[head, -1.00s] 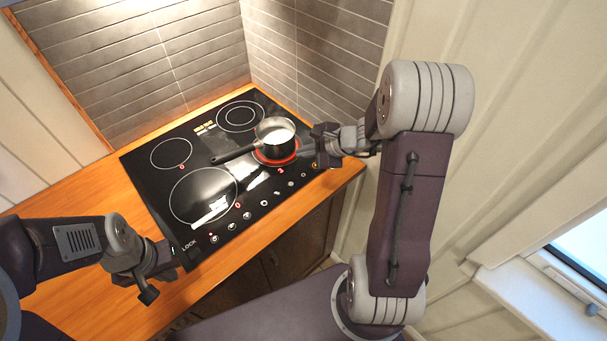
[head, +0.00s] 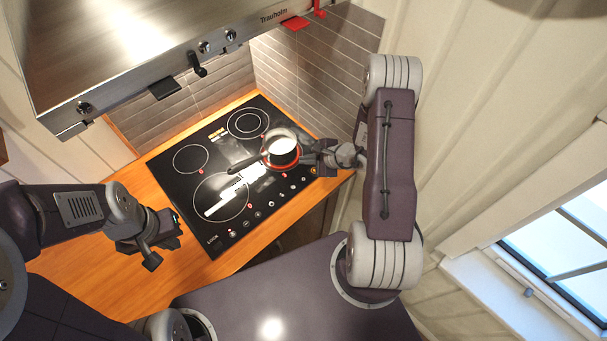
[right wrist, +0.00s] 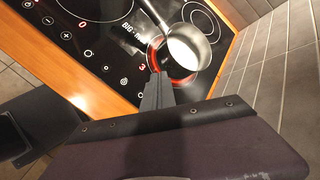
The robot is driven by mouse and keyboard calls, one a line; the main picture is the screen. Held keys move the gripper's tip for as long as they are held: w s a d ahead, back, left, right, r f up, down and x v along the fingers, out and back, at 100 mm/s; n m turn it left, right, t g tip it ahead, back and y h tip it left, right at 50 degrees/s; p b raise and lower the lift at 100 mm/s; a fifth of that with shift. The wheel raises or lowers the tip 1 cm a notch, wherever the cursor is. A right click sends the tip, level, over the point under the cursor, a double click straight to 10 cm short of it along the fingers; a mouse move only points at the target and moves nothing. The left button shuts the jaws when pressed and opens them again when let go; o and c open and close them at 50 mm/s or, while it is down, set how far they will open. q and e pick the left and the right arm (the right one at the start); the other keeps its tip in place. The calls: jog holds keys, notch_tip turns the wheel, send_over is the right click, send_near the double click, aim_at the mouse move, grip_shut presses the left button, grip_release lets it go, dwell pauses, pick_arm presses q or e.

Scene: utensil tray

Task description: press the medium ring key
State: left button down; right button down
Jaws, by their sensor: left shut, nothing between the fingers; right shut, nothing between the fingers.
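The black glass hob (head: 212,145) carries a row of small keys (head: 270,204) along its front edge. The right wrist view shows some of these key marks (right wrist: 107,69) and the word "BIG"; I cannot tell which key is the medium ring key. A saucepan (head: 285,157) with white contents stands on a red-glowing ring (head: 267,163). My right gripper (head: 307,153) is shut and empty beside the pan, over the hob's right part; its dark fingers also show in the right wrist view (right wrist: 154,80). My left gripper (head: 172,232) is shut and empty over the wooden counter, left of the hob.
The wooden counter (head: 135,285) surrounds the hob. A steel hood (head: 150,60) marked "Trauholm" overhangs at upper left, with a red item (head: 296,23) at its edge. Tiled walls stand behind the hob. The pan's handle (head: 246,163) points left across the hob.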

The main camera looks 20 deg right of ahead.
jog(key=shift+f, duration=0.15)
jog(key=b, duration=0.6)
send_over(306, 181)
notch_tip(306, 181, down, 8)
jog(key=shift+f, duration=0.1)
jog(key=shift+f+b, duration=0.2)
jog(key=shift+b, duration=0.25)
dwell(1.4)
jog(key=shift+f+b, duration=0.4)
jog(key=shift+b, duration=0.25)
